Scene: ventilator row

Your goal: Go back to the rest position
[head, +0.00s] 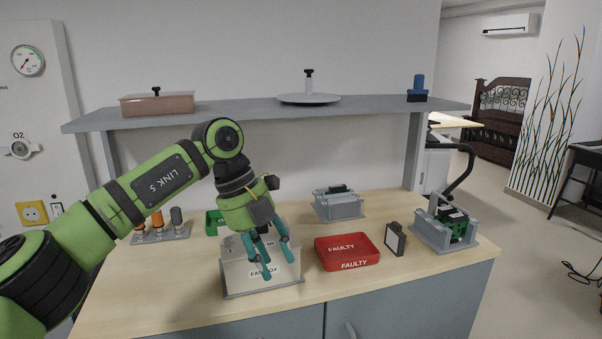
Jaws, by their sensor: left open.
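My left arm comes in from the left in the head view. Its gripper (268,259) is open, with teal fingers pointing down in front of and over the fan box (240,277), a pale box labelled "FAN BOX". I see nothing between the fingers. The gripper hides part of the box, and I cannot tell whether the fingers touch it. My right gripper is not in view.
A red tray (346,264) marked "FAULTY" lies right of the box, beside a dark-framed filter panel (395,239). A grey unit with a green board (446,230) stands at right, another grey unit (339,206) behind. A shelf (240,111) spans above the wooden counter (420,271).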

